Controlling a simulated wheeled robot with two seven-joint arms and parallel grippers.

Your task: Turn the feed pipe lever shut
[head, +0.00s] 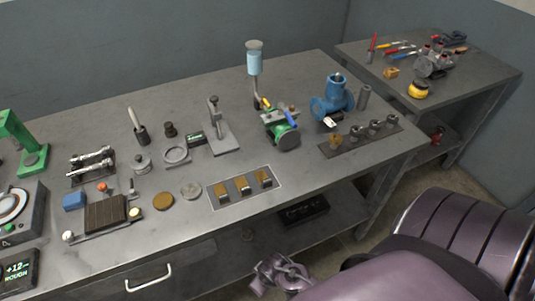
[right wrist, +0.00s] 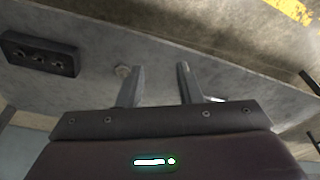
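A green pump or valve body (head: 284,134) stands on the long grey bench, right of centre in the head view. A yellow lever (head: 264,102) and a blue lever (head: 291,118) sit on it. A thin upright pipe with a pale blue cup (head: 254,62) rises just behind. I cannot tell which lever is the feed pipe's. My right gripper (head: 279,274) is low, in front of the bench and well below the levers. In the right wrist view its fingers (right wrist: 158,84) are apart with nothing between them. My left gripper is not in view.
A blue flanged valve (head: 333,100) and a dark strip with several fittings (head: 362,134) stand right of the green body. A tray of blocks (head: 213,197) lies in front. A black holed block (right wrist: 38,53) lies on the lower shelf. A second bench (head: 495,78) stands back right.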

